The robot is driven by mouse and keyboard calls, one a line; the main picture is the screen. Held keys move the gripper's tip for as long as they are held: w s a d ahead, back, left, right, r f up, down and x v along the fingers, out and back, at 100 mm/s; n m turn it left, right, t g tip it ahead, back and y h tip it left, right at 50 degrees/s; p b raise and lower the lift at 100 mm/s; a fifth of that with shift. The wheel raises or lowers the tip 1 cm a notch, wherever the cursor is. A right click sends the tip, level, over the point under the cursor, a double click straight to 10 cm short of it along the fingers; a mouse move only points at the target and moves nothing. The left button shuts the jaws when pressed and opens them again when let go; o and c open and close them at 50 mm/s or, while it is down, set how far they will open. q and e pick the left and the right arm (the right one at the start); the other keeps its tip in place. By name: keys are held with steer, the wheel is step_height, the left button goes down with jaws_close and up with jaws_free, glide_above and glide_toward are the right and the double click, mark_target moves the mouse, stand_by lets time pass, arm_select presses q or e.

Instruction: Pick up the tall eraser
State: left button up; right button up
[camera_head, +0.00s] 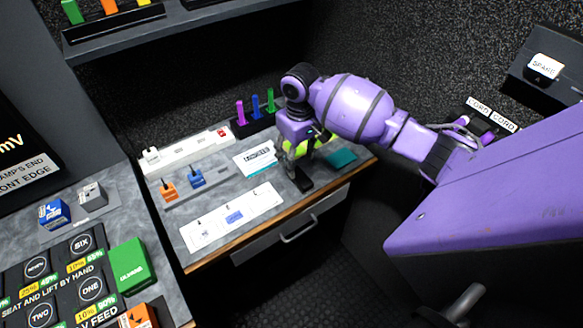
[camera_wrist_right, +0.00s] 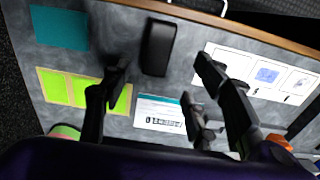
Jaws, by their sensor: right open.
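A black oblong block (camera_head: 301,180), which looks like the tall eraser, is on the grey worktop near its front edge. It also shows in the right wrist view (camera_wrist_right: 158,47), lying lengthwise ahead of the gap between my fingers. My right gripper (camera_head: 293,163) reaches down from the right just behind the block; its fingers are open and spread (camera_wrist_right: 160,80), with nothing between the tips. I cannot tell exactly how high the fingertips are above the worktop. My left gripper is in neither view.
A teal pad (camera_wrist_right: 60,27) and yellow-green cards (camera_wrist_right: 68,88) lie to one side of the block. A white labelled card (camera_wrist_right: 160,113) and a white strip (camera_head: 232,217) lie on the other. Coloured upright sticks (camera_head: 255,106) stand behind. A drawer handle (camera_head: 299,229) projects below the front edge.

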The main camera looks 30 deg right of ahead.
mark_target(301, 176)
steer(key=shift+s+f, duration=0.1)
steer(key=shift+f, duration=0.45)
steer(key=shift+s+d+f, duration=0.1)
steer(key=shift+s+f, duration=0.2)
steer(key=shift+f, duration=0.3)
steer(key=shift+s+f, duration=0.25)
steer(key=shift+f, duration=0.35)
steer(key=f, duration=0.3)
steer(key=shift+w+d+f, duration=0.15)
steer(key=shift+w+f, duration=0.05)
steer(key=shift+f, duration=0.3)
steer(key=c, duration=1.2)
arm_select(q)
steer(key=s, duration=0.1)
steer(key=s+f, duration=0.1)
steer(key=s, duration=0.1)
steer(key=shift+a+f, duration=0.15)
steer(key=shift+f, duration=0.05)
arm_select(e)
steer(key=shift+c, duration=0.2)
